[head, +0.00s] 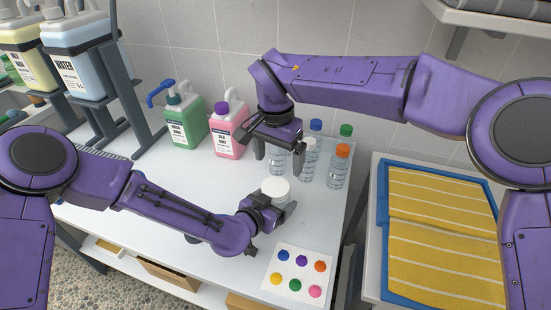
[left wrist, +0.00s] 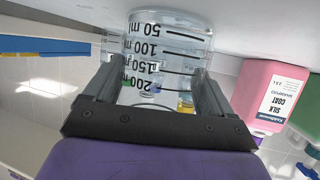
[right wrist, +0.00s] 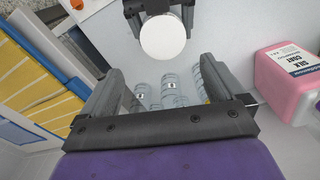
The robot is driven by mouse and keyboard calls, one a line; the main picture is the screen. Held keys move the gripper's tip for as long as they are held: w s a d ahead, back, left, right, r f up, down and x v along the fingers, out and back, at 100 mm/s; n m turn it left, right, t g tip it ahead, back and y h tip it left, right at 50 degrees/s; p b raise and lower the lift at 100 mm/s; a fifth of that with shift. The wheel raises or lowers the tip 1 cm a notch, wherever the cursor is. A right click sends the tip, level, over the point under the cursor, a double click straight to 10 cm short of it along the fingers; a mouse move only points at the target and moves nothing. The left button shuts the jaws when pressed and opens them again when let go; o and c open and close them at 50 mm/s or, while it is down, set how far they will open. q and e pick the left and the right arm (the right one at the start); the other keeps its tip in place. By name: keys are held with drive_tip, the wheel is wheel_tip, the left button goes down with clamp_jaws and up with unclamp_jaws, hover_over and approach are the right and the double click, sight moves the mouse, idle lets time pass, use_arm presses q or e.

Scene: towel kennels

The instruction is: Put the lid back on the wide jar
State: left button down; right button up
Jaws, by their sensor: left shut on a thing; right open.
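The wide jar (left wrist: 170,50) is clear with millilitre marks and stands on the white table. My left gripper (left wrist: 155,88) is shut around its side; in the head view (head: 283,212) it comes in low. The white round lid (head: 275,187) shows over the jar in the head view and between the left fingers in the right wrist view (right wrist: 163,38). It looks level on the jar's top; whether it is fully seated I cannot tell. My right gripper (head: 279,156) is open and empty, behind and above the jar, fingers pointing down in front of the bottles.
Clear bottles stand behind the jar, with orange (head: 342,151), green (head: 346,130), blue (head: 316,125) and white (head: 309,143) caps. A pink jug (head: 229,140) and green jug (head: 183,125) stand back left. A dotted card (head: 297,274) lies in front. Yellow towels (head: 440,240) are right.

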sight(275, 186)
drive_tip(key=n, duration=0.2)
drive_tip(key=shift+s+a+f+n+y, duration=0.1)
drive_tip(key=shift+a+f+n+y, duration=0.05)
drive_tip(key=shift+a+n+y, duration=0.2)
wheel_tip(275, 186, down, 8)
idle(0.4)
drive_tip(key=c, duration=1.1)
drive_tip(key=m, duration=0.9)
drive_tip(key=shift+m, duration=0.35)
